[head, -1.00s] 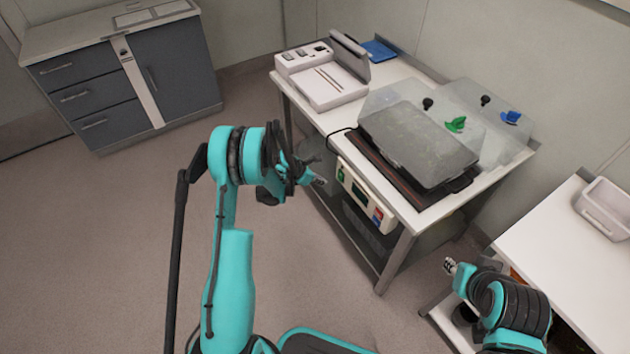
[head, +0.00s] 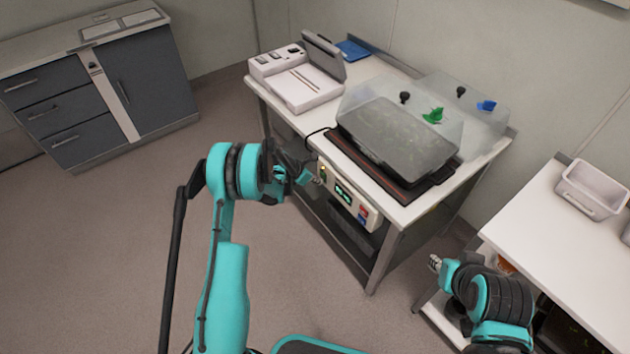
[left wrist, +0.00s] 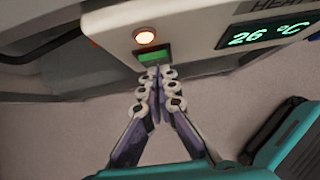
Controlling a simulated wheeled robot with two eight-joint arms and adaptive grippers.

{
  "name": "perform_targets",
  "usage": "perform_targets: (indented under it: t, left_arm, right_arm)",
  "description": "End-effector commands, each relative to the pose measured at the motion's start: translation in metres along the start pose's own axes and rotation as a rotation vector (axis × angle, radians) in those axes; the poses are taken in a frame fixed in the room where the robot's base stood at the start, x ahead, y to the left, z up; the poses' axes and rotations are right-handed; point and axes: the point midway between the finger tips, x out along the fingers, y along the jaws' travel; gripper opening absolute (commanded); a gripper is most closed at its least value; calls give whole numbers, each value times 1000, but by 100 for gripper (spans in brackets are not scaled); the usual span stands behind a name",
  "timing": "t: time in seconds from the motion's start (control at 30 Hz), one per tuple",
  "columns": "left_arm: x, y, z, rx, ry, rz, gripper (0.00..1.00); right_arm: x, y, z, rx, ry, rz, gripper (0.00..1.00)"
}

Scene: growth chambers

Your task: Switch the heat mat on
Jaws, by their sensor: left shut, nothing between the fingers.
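The heat mat's control box (head: 349,196) hangs on the front edge of the middle table. In the left wrist view its display (left wrist: 265,32) reads 26 °C, beside a partly cut-off "HEA" label. A round lamp (left wrist: 145,37) glows orange above a small green switch (left wrist: 152,56). The dark mat (head: 373,168) lies on the table under a clear-lidded tray (head: 398,135). My left gripper (head: 318,181) is shut and empty at the box's left end. In the wrist view its fingertips (left wrist: 155,74) overlap the switch's lower edge; I cannot tell whether they touch. My right gripper (head: 435,262) is at lower right, its fingers too small to judge.
A white device with a raised lid (head: 300,85) stands at the table's back left. A side table (head: 535,235) with a white bin (head: 592,190) is at right. Floor at left is clear.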

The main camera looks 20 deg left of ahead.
Motion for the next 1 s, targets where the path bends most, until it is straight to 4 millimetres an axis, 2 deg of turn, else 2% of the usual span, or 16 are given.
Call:
perform_targets:
  t: [0.63, 1.0]
  left_arm:
    - [-13, 0, 11, 0, -2, 0, 0]
    - [-14, 0, 10, 0, -3, -1, 0]
  right_arm:
    - [-5, 0, -4, 0, 0, 0, 30]
    - [-4, 0, -3, 0, 0, 0, 30]
